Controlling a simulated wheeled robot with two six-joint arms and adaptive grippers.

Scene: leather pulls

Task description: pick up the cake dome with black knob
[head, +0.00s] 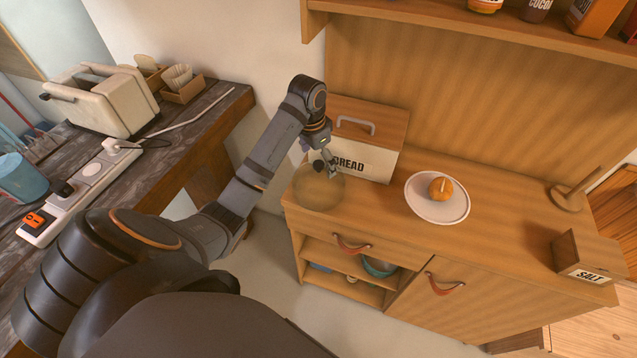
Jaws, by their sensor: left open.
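The cake dome (318,192) is a clear, brownish see-through dome on the left end of the wooden cabinet top, in front of the bread box. Its black knob (317,165) shows at the top, close to my gripper. My left gripper (332,172) is open and hangs right at the knob, its fingers pointing down over the dome. The fingers partly overlap the knob, and I cannot tell whether they touch it. My right gripper is not in view.
The bread box (375,160) stands close behind the dome. A white plate (425,208) with an orange-brown bun (440,189) is to the right. A salt box (588,258) and a wooden stand (568,197) are at the far right. A shelf (450,25) hangs above.

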